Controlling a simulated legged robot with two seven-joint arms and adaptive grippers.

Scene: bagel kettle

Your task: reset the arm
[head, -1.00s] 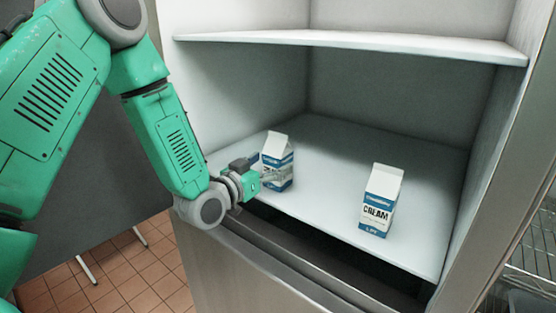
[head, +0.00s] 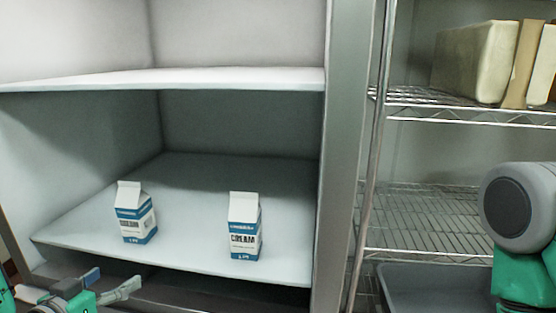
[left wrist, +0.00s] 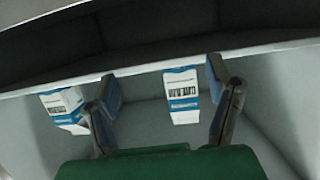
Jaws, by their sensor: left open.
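My left gripper (head: 108,291) is open and empty at the bottom left of the head view, in front of and below the fridge shelf's front edge. In the left wrist view its two fingers (left wrist: 160,90) stand wide apart. Two blue and white cartons stand upright on the lower shelf: the left carton (head: 135,213) and the cream carton (head: 244,226). My right gripper is out of view; part of my right arm shows at the right edge.
The lower shelf (head: 205,185) has free room behind the cartons. An upper shelf (head: 200,80) hangs above it. A wire rack (head: 430,205) stands right of the fridge, with boxes (head: 475,62) above and a grey bin (head: 430,287) below.

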